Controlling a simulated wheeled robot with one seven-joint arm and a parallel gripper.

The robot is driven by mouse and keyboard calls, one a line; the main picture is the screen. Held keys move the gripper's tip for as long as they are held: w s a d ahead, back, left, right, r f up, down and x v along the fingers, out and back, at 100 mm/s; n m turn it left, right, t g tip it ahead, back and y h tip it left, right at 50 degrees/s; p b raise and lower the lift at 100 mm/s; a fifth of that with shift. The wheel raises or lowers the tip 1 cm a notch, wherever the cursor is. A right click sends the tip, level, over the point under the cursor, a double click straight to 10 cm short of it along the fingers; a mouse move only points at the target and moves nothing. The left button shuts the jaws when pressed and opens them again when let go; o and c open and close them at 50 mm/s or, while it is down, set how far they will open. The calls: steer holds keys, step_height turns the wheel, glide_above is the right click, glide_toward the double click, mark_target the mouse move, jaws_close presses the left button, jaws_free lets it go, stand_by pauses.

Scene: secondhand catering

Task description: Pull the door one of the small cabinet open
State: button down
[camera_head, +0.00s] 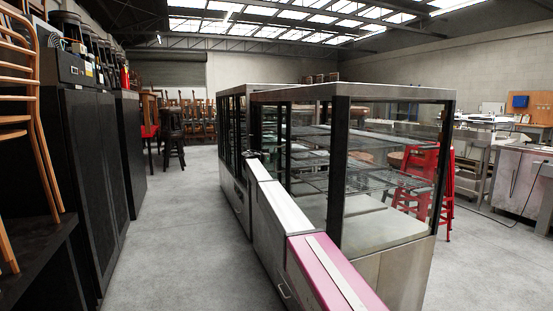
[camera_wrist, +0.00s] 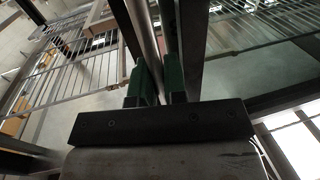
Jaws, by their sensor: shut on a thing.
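A glass-sided display cabinet with a dark frame (camera_head: 340,175) and wire shelves stands close on the right in the head view. A second, similar cabinet (camera_head: 223,125) stands just beyond it. My gripper (camera_head: 250,155) is far along my outstretched arm, at the dark uprights on the cabinets' left side. In the wrist view, the green finger pads of my gripper (camera_wrist: 158,88) are shut on a slim upright metal bar (camera_wrist: 146,35). I cannot tell if this bar is a handle or a door edge, which cabinet it belongs to, or how far any door stands open.
Tall dark cabinets (camera_head: 85,150) line the left side, with wooden chairs (camera_head: 25,110) in front. The grey floor aisle (camera_head: 180,220) between is clear. Red stools (camera_head: 415,185) and steel counters (camera_head: 515,175) stand on the right. Wire shelves (camera_wrist: 60,75) show in the wrist view.

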steer(key=c, duration=1.2)
jaws_free()
steer(key=shift+a, duration=0.15)
steer(key=v, duration=1)
steer(key=shift+s+a, duration=0.15)
steer(key=shift+a, duration=0.1)
steer(key=s+d+f+n+g+y, duration=0.2)
steer(key=s+d+f, duration=0.4)
steer(key=s+f, duration=0.4)
steer(key=s+d+f+n+g+y, duration=0.1)
steer(key=s+d+f+n+y, duration=0.15)
steer(key=s+d+f, duration=0.55)
steer(key=s+d+f+n+g+y, duration=0.2)
steer(key=s+d+f+y, duration=0.15)
steer(key=s+f, duration=0.75)
steer(key=s+d+f+n+g+y, duration=0.1)
steer(key=s+f, duration=0.3)
steer(key=s, duration=0.9)
steer(key=s+d+f+n+g+y, duration=0.1)
steer(key=s+f+y, duration=0.3)
steer(key=s, duration=0.8)
steer(key=s+d+f+n+g+y, duration=0.1)
steer(key=s+f, duration=0.4)
steer(key=s, duration=0.8)
steer(key=shift+s+d+f+n+g+y, duration=0.2)
steer(key=shift+n+y, duration=0.25)
steer(key=shift+n, duration=0.25)
steer(key=shift+s+d+f+n+g+y, duration=0.2)
steer(key=shift+n+y, duration=0.25)
steer(key=shift+n, duration=0.2)
